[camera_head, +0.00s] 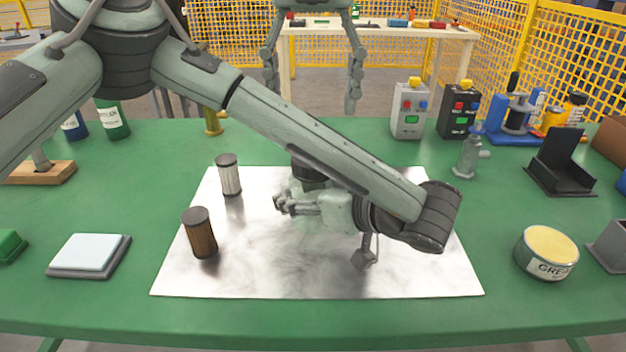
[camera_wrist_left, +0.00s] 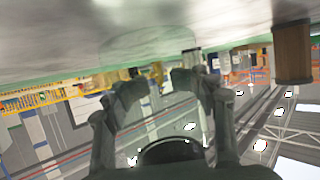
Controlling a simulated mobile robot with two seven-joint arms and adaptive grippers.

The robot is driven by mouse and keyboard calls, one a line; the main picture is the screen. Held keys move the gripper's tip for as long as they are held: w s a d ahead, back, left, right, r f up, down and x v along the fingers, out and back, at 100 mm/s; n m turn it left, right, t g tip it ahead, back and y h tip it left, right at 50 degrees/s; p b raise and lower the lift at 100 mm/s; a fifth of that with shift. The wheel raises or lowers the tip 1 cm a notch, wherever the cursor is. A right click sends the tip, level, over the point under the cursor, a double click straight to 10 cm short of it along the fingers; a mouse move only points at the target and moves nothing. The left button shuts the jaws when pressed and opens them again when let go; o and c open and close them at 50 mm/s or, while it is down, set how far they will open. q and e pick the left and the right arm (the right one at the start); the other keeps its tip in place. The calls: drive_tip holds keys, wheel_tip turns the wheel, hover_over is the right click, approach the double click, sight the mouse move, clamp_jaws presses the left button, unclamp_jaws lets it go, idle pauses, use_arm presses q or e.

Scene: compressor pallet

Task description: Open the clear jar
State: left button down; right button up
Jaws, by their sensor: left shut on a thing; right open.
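The clear jar (camera_head: 308,188) is on the pale mat (camera_head: 270,275) in the head view, its dark lid (camera_head: 309,170) partly hidden behind my left forearm. In the left wrist view the jar is only a faint see-through outline (camera_wrist_left: 150,40). My left gripper (camera_head: 288,203) comes in sideways, pointing left, with its fingers closed on the jar body; its fingers also show in the left wrist view (camera_wrist_left: 160,88). My right gripper (camera_head: 312,100) hangs fingers down at the top middle of the head view. Its fingers are wide apart and empty.
A whitish dark-capped cylinder (camera_head: 231,179) and a brown one (camera_head: 202,236) stand on the mat's left side. A grease tin (camera_head: 546,252), grey valve (camera_head: 468,157) and black holder (camera_head: 560,168) are at right. A pale pad (camera_head: 90,254) lies at left. The mat's front is clear.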

sight(313, 192)
drive_tip(key=m, duration=0.4)
drive_tip(key=shift+s+a+m, duration=0.15)
drive_tip(key=shift+a+m, duration=0.05)
drive_tip(key=shift+m, duration=0.2)
drive_tip(key=m, duration=0.4)
drive_tip(key=shift+m, duration=0.4)
drive_tip(key=m, duration=0.4)
drive_tip(key=shift+d+m, duration=0.1)
drive_tip(key=shift+m, duration=0.2)
drive_tip(key=m, duration=0.3)
drive_tip(key=shift+d, duration=0.1)
drive_tip(key=shift+m, duration=0.3)
drive_tip(key=shift+f, duration=4)
drive_tip(key=shift+c, duration=0.4)
